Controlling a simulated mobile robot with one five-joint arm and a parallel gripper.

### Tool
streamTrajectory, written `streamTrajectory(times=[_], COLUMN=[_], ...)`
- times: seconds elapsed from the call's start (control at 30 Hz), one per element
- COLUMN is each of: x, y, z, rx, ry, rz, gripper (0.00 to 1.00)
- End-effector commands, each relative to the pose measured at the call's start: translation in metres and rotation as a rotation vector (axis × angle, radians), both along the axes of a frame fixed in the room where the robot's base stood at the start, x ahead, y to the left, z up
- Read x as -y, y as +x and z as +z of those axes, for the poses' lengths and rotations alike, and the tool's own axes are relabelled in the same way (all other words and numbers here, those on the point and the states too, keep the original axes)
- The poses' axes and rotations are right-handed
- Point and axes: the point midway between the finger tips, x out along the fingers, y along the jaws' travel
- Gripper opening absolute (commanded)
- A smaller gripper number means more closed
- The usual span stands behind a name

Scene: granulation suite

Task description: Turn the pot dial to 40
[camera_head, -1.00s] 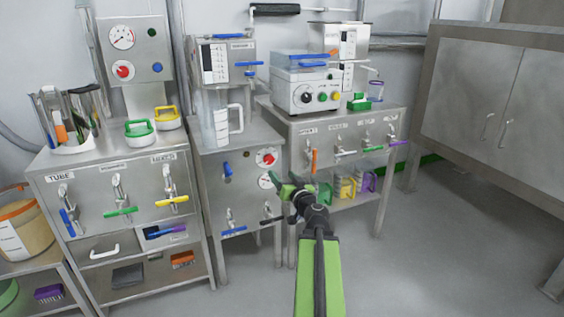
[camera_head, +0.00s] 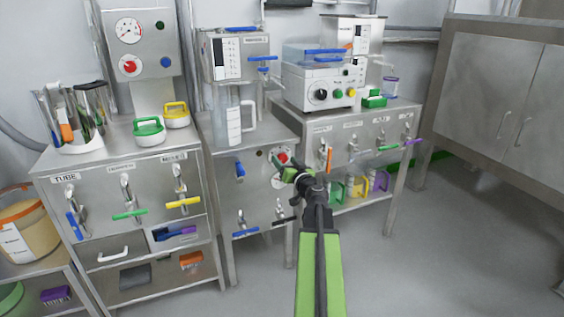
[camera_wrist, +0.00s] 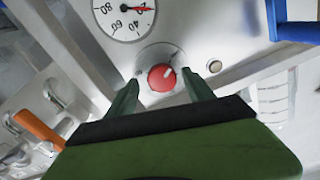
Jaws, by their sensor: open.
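A red dial knob (camera_head: 283,157) sits on the front of the middle steel cabinet, partly hidden by my gripper. In the wrist view the knob (camera_wrist: 161,77) has a pale mark and a round plate behind it. A white gauge (camera_wrist: 124,14) with a red needle is beside it; 80, 60 and 40 can be read, and the needle points right, away from them. My gripper (camera_head: 281,168) is in front of the dial. In the wrist view its open green fingers (camera_wrist: 162,84) lie on either side of the knob, with gaps; contact cannot be told.
A small round button (camera_wrist: 214,66) and a blue handle (camera_wrist: 298,32) are close to the fingers. An orange-handled valve (camera_wrist: 38,130) is on the neighbouring cabinet. Another red knob (camera_head: 129,66) and gauge are on the upper-left panel. Floor at right is clear.

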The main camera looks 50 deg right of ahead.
Motion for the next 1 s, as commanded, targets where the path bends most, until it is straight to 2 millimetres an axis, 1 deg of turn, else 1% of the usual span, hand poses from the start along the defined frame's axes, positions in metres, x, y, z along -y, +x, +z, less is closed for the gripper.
streamTrajectory(times=[0.03, 0.07, 0.5, 0.53, 0.6, 0.77, 1.0], x=[-0.0011, -0.0016, -0.0043, 0.0019, -0.0036, -0.0058, -0.0069], y=[0.0007, 0.001, 0.0031, 0.009, 0.0055, 0.0049, 0.0045], z=[0.0, 0.0, -0.0002, -0.0002, -0.0002, -0.0002, -0.0004], rx=[0.0, 0.0, -0.001, 0.0, 0.001, 0.008, 0.051], ry=[0.0, 0.0, 0.0, 0.0, 0.001, 0.02, 0.126], rz=[0.001, 0.002, 0.005, 0.011, 0.008, 0.006, 0.007], gripper=[0.61, 0.59, 0.01, 0.0, 0.0, 0.0, 0.0])
